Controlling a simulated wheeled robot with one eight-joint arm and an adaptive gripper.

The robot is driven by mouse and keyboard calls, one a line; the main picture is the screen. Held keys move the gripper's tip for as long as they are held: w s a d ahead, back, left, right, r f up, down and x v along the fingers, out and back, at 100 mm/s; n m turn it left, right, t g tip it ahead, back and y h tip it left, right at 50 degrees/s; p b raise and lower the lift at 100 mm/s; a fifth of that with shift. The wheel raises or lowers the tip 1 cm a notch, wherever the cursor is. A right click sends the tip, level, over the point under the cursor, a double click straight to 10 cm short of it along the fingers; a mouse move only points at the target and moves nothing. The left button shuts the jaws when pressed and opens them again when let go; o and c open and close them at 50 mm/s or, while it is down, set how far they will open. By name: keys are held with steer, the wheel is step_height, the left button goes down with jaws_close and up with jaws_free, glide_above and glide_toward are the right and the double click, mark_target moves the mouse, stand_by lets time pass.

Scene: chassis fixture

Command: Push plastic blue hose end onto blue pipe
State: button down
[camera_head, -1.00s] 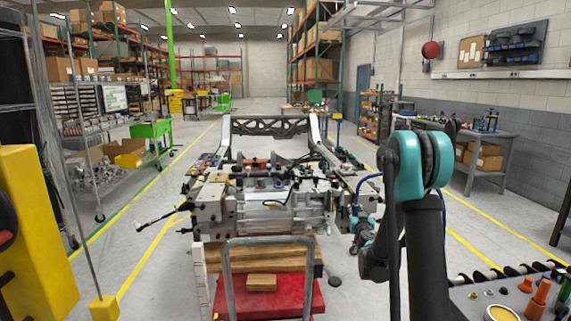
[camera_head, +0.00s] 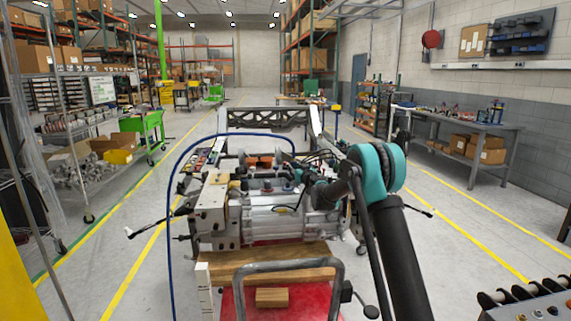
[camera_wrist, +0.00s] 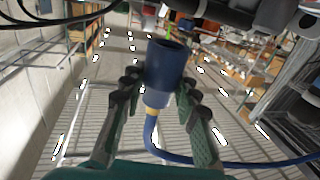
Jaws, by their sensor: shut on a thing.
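The blue plastic hose end (camera_wrist: 168,62) is a dark blue, open-mouthed cylinder in the wrist view. My gripper (camera_wrist: 159,88) is shut on it, one finger on each side, with the mouth pointing toward the top of the picture. The thin blue hose (camera_wrist: 153,132) leaves its lower end and bends right. In the head view the hose (camera_head: 171,230) makes a high arc from the lower left up to the machine. There my gripper is largely hidden among the machine's parts. A small blue part (camera_head: 288,187) shows on top of the machine; I cannot tell if it is the blue pipe.
The metal machine (camera_head: 275,215) stands on wood blocks (camera_head: 272,297) over a red base, with a grey handle bar (camera_head: 290,266) in front. Dark pipes and cables cross the top of the wrist view near the hose end. Open floor lies on both sides.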

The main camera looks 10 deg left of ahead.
steer(key=a, duration=0.2)
steer(key=w+a, duration=0.1)
steer(key=shift+r+y, duration=0.3)
steer(key=shift+w+a+f, duration=0.1)
steer(key=shift+f, duration=1.9)
steer(key=shift+s+d, duration=0.2)
steer(key=shift+s, duration=0.05)
steer(key=shift+f, duration=0.1)
steer(key=shift+f, duration=1.25)
steer(key=shift+f, duration=0.45)
steer(key=c, duration=1.1)
jaws_free()
steer(key=shift+o, duration=0.2)
